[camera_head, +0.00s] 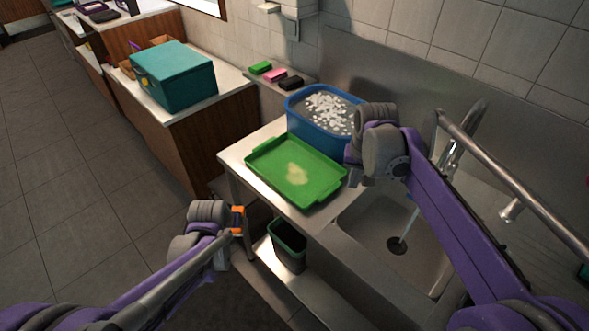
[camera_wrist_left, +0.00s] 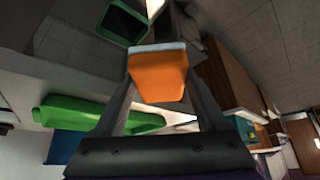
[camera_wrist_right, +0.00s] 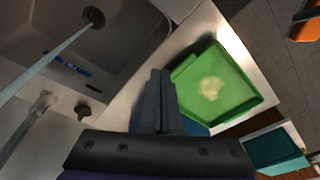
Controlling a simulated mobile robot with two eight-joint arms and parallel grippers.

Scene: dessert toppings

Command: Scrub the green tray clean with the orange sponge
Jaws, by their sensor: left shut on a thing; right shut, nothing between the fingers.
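The green tray (camera_head: 272,176) lies on the steel counter left of the sink, with a pale yellowish smear near its middle. It also shows in the right wrist view (camera_wrist_right: 236,101) and partly in the left wrist view (camera_wrist_left: 75,117). My left gripper (camera_head: 238,221) is shut on the orange sponge (camera_wrist_left: 158,76), in front of the counter and apart from the tray. The sponge has a pale layer along one edge. My right gripper (camera_wrist_right: 160,78) is shut and empty, above the counter between the tray and the sink.
A blue tub (camera_head: 296,118) of water and white bits stands behind the tray. Water runs from the tap into the sink (camera_head: 372,222). A dark bin (camera_head: 288,246) stands below the counter. Green, pink and black sponges (camera_head: 275,75) lie on a ledge near a teal box (camera_head: 172,76).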

